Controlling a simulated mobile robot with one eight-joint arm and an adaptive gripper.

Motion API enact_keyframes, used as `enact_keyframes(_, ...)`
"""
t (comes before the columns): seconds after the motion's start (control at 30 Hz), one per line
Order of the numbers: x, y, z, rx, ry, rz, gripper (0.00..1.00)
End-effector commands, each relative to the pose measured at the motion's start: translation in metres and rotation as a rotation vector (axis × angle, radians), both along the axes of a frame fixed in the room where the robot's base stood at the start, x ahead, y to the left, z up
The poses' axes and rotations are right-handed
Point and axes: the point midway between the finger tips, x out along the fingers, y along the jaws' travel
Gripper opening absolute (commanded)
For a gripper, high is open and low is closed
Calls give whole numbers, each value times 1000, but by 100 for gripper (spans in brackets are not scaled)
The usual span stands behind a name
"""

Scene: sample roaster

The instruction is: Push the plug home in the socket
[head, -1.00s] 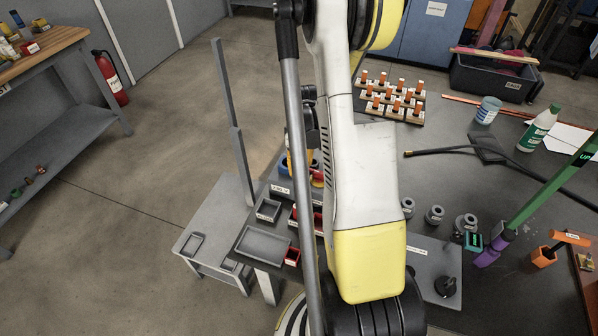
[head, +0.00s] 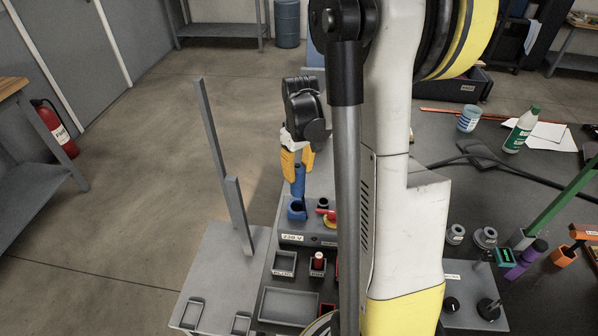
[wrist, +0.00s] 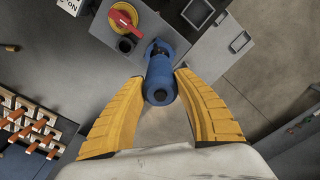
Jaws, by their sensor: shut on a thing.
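The blue plug (head: 299,181) is upright between the yellow fingers of my gripper (head: 297,165), which is shut on it. In the wrist view the plug (wrist: 160,75) points away from the camera, with a finger on either side. The blue socket (head: 297,212) sits on the grey panel box, just below the plug in the head view.
A red and yellow rotary switch (wrist: 122,18) sits beside the socket, near a dark round opening (wrist: 125,45). Small grey trays (head: 290,306) lie in front. A grey upright post (head: 222,160) stands to the left. My arm hides part of the bench.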

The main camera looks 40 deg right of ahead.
Motion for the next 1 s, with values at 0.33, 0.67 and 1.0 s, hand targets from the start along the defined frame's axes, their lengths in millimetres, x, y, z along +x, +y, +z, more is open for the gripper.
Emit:
enact_keyframes(0.33, 0, 0, -29, 0, 0, 0, 0)
enact_keyframes(0.67, 0, 0, -58, 0, 0, 0, 0)
enact_keyframes(1.0, 0, 0, -58, 0, 0, 0, 0)
